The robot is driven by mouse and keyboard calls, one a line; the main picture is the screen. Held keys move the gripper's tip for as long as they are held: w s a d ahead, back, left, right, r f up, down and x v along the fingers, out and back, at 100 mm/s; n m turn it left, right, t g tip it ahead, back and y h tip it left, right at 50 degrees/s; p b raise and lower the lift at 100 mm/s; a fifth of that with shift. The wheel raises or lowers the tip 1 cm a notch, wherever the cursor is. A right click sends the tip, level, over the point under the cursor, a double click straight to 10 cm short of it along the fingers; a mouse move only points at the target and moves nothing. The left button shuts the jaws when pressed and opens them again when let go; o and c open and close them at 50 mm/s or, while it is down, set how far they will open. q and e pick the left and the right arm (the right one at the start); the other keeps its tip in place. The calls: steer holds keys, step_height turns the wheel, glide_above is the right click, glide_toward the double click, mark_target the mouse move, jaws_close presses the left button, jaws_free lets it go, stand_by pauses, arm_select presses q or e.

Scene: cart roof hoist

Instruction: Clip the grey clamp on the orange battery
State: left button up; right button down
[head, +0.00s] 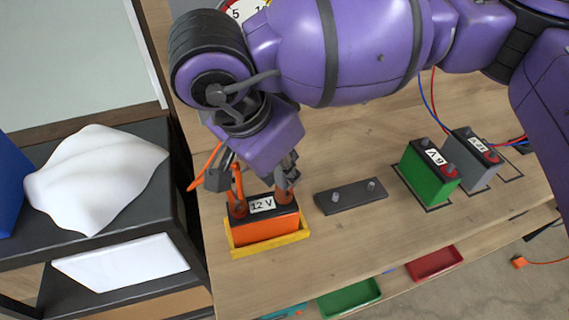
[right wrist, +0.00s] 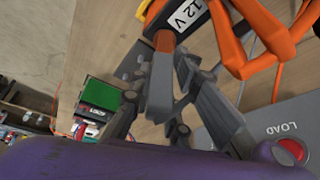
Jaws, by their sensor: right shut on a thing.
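The orange battery (head: 264,232), labelled 12 V, sits in a yellow tray (head: 272,248) on the wooden bench. It also shows at the top of the right wrist view (right wrist: 163,10). An orange clamp (head: 237,188) stands at its left terminal, and shows large in the right wrist view (right wrist: 255,45). My right gripper (head: 281,173) is above the battery's right end, shut on the grey clamp (right wrist: 160,92). My left gripper is out of view.
A dark plate with two studs (head: 350,196) lies right of the battery. A green 6V battery (head: 430,178) and a grey battery (head: 472,165) stand farther right. A dark cart (head: 100,222) with a white shell (head: 95,175) is at left. Bare bench lies between.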

steer(key=shift+f, duration=0.3)
steer(key=c, duration=1.6)
jaws_free()
steer(key=shift+r, duration=0.1)
steer(key=v, duration=1.2)
